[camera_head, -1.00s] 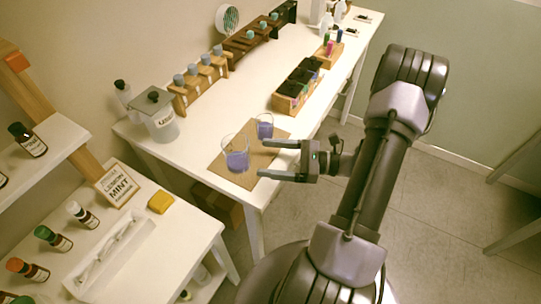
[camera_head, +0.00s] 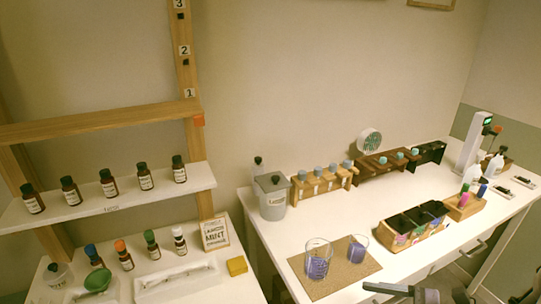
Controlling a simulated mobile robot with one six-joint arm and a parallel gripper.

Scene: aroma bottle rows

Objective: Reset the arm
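My gripper (camera_head: 389,292) is at the bottom edge of the head view, near the front edge of the white table (camera_head: 262,222). Only part of it shows, and its lower finger is cut off by the frame. One grey finger points left, in front of the cork mat (camera_head: 366,270). On the mat stand a larger glass (camera_head: 318,262) and a smaller glass (camera_head: 357,250), both with purple-blue contents. The finger is apart from both glasses. I see nothing held. The rest of my arm is mostly out of view.
A lidded grey canister (camera_head: 272,200) and wooden racks of vials (camera_head: 322,184) stand along the wall. A divided wooden box (camera_head: 414,228) sits right of the mat. A shelf (camera_head: 110,206) with several brown bottles is at left, above a lower table with more bottles and a sign (camera_head: 215,234).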

